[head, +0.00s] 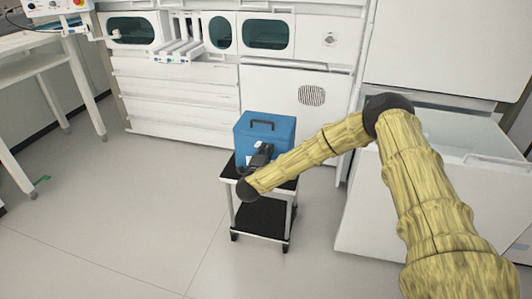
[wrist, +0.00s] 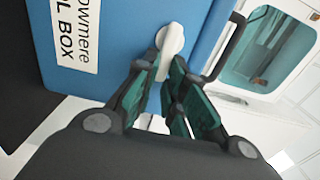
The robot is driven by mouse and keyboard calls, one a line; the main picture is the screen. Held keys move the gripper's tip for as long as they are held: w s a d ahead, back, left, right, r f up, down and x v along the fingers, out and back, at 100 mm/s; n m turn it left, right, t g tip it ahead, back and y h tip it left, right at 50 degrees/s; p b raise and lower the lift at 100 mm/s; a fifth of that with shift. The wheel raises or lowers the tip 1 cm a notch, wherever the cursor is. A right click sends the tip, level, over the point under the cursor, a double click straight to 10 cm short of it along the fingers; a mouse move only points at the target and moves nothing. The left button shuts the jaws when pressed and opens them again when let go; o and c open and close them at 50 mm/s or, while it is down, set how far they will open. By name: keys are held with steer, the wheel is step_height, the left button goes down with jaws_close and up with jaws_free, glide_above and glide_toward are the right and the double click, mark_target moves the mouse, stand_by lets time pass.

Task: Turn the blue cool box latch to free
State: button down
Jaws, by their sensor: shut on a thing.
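The blue cool box (head: 278,131) stands on a small cart, with a dark handle on its lid. In the wrist view the blue box (wrist: 120,22) appears tilted and carries a white label (wrist: 74,32). Its white latch (wrist: 170,38) has a round hub and a short lever. My gripper (wrist: 167,76) is shut on the latch lever, just off the box face. In the head view my gripper (head: 260,157) is at the front of the box and hides the latch. The lever's far end is partly hidden between my fingers.
The cart (head: 228,172) has a lower black shelf and wheels. White cabinets (head: 175,92) with dark windows stand behind it. The floor left of the cart is clear.

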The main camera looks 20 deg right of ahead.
steer(key=shift+f, duration=0.15)
steer(key=c, duration=1.5)
jaws_free()
steer(key=shift+s, duration=0.1)
steer(key=v, duration=1.2)
